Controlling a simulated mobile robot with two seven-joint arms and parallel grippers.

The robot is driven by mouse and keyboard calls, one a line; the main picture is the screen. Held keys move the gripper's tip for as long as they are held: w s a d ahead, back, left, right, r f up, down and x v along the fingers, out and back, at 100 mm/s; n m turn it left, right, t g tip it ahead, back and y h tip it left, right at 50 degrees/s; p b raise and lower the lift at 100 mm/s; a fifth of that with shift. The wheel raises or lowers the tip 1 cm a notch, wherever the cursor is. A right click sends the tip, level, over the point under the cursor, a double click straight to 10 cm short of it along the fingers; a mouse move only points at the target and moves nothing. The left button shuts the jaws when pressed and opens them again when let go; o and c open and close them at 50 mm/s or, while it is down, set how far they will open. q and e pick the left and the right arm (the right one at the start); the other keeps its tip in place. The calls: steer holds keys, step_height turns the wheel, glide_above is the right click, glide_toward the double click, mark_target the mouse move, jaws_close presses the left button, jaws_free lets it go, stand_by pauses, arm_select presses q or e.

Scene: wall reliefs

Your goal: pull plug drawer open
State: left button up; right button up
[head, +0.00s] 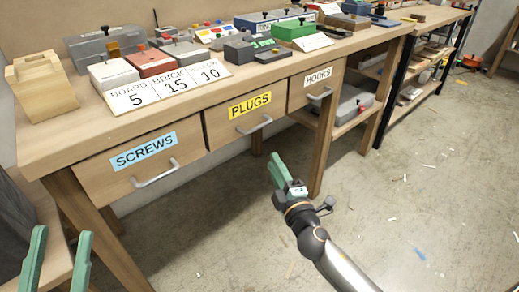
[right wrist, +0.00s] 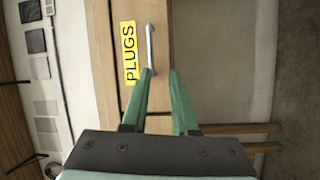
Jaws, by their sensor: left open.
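The plug drawer (head: 221,131) is a wooden front under the bench top, with a yellow PLUGS label (head: 250,105) and a silver bar handle (head: 255,126). It looks shut. In the right wrist view the label (right wrist: 129,53) and handle (right wrist: 150,45) lie beyond my fingertips. My right gripper (head: 277,168) is in front of and below the drawer, apart from the handle in the head view. Its green fingers (right wrist: 161,72) are spread and empty, with the handle's near end close to the left fingertip in the picture. My left gripper (head: 60,232) is open and empty at the lower left.
The SCREWS drawer (head: 95,180) is to the left and the HOOKS drawer (head: 297,96) to the right. The wooden bench (head: 60,135) carries boxes, cards and a wooden block (head: 42,85). A bench leg (head: 324,150) stands behind my right gripper. The concrete floor (head: 420,180) is mostly clear.

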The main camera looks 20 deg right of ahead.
mark_target(259, 126)
arm_select(q)
steer(key=shift+s+d+f+m+h+b, duration=0.1)
steer(key=shift+s+d+m+h+b, duration=0.1)
steer(key=shift+s+m+h+b, duration=0.8)
arm_select(e)
steer(key=shift+n+t, duration=0.5)
steer(key=shift+n, duration=0.1)
steer(key=w+r, duration=0.1)
steer(key=w, duration=0.3)
steer(key=w+d+r, duration=0.1)
steer(key=w, duration=0.4)
steer(key=w+r, duration=0.1)
steer(key=w, duration=0.3)
steer(key=shift+w+d+r, duration=0.1)
steer(key=shift+w+d, duration=0.1)
arm_select(q)
steer(key=shift+s+h, duration=0.1)
steer(key=shift+h, duration=0.3)
arm_select(e)
jaws_close()
